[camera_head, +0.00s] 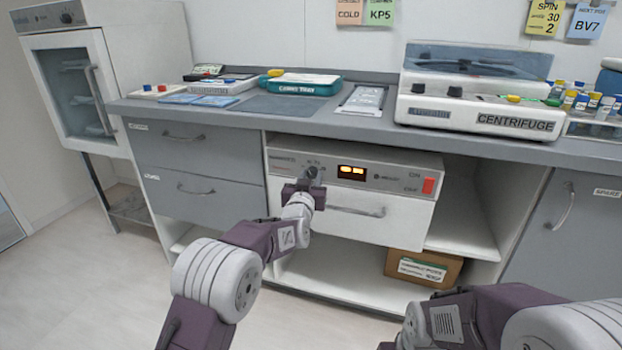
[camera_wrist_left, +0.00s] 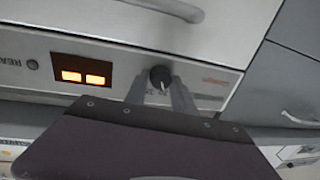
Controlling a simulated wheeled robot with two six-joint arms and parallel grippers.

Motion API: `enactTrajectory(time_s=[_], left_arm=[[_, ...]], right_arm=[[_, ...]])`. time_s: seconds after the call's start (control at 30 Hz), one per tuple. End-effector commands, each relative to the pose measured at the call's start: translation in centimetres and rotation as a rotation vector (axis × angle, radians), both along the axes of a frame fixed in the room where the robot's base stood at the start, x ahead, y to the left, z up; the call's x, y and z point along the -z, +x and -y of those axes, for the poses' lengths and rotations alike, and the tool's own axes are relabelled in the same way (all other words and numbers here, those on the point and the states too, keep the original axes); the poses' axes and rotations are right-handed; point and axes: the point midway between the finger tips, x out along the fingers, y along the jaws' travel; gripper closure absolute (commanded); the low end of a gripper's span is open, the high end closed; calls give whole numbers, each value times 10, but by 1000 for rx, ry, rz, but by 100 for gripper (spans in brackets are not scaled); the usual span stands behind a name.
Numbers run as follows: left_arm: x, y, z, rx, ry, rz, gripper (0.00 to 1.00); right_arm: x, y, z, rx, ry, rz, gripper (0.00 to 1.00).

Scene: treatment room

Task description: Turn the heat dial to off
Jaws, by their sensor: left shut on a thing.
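The heat dial (camera_head: 312,172) is a small dark knob on the front panel of the white built-in drawer unit (camera_head: 348,196) under the counter. My left gripper (camera_head: 305,184) is at the panel and shut on the dial. In the left wrist view the dial (camera_wrist_left: 160,77) sits between the two grey fingers (camera_wrist_left: 163,92). A display (camera_head: 351,170) beside it glows orange. The dial's exact setting is hard to read. My right arm (camera_head: 470,318) shows at the lower right; its fingertips are out of view.
A red switch (camera_head: 428,186) sits at the panel's right end, and a bar handle (camera_head: 355,210) runs below the panel. A cardboard box (camera_head: 423,268) stands on the shelf beneath. A centrifuge (camera_head: 475,105) and a teal tray (camera_head: 300,83) stand on the counter above.

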Motion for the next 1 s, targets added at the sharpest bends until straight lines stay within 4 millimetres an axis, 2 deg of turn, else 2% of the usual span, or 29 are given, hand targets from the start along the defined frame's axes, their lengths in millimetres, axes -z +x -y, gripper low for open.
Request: enactTrajectory(time_s=[0.27,0.6,1.0], left_arm=[[-1,0,0,-1,-88,-28,100],[-2,0,-1,-1,-353,-114,100],[-1,0,-2,-1,-631,-206,100]], right_arm=[[-3,0,0,0,0,0,64],[-5,0,0,0,0,0,64],[2,0,0,0,0,0,64]])
